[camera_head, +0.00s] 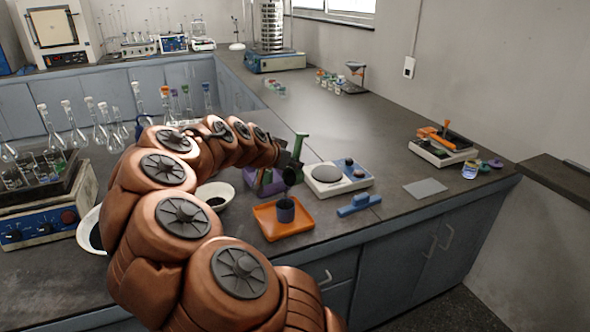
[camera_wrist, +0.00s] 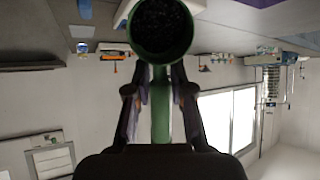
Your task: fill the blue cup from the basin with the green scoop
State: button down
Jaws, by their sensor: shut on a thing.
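My gripper (camera_head: 290,165) is shut on the green scoop (camera_head: 300,146), raised above the bench beside the purple stand. In the wrist view the green scoop (camera_wrist: 162,60) shows its handle between the fingers of my gripper (camera_wrist: 160,95), and its round bowl holds dark grains. The blue cup (camera_head: 285,209) stands upright on an orange tray (camera_head: 264,220), below and in front of the scoop; I cannot tell how full it is. Another white bowl (camera_head: 90,228), partly hidden by my arm, is farther left.
A balance (camera_head: 338,177) stands right of the purple stand (camera_head: 264,184). A blue brush-like tool (camera_head: 359,204) lies right of the tray. A hotplate (camera_head: 40,215) and flasks fill the left. The bench behind the balance is mostly clear.

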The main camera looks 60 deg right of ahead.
jog(key=shift+w+a+f+h+b, duration=0.1)
jog(key=shift+a+f+h+b, duration=0.45)
jog(key=shift+b, duration=1.1)
jog(key=h+b, duration=0.1)
jog(key=b, duration=0.1)
jog(key=h+b, duration=0.1)
jog(key=b, duration=0.2)
jog(key=shift+w+a, duration=0.1)
jog(key=shift+a, duration=0.3)
jog(key=a+h+b, duration=0.1)
jog(key=b, duration=0.8)
jog(key=shift+w+g+h, duration=0.1)
jog(key=shift+g+h, duration=0.2)
jog(key=shift+h, duration=0.05)
jog(key=a+h+b, duration=0.1)
jog(key=b, duration=0.4)
jog(key=shift+w+n+b, duration=0.1)
jog(key=shift+n+b, duration=0.2)
jog(key=shift+b, duration=0.05)
jog(key=shift+r+h+b, duration=0.1)
jog(key=shift+h+b, duration=0.2)
jog(key=shift+b, duration=0.05)
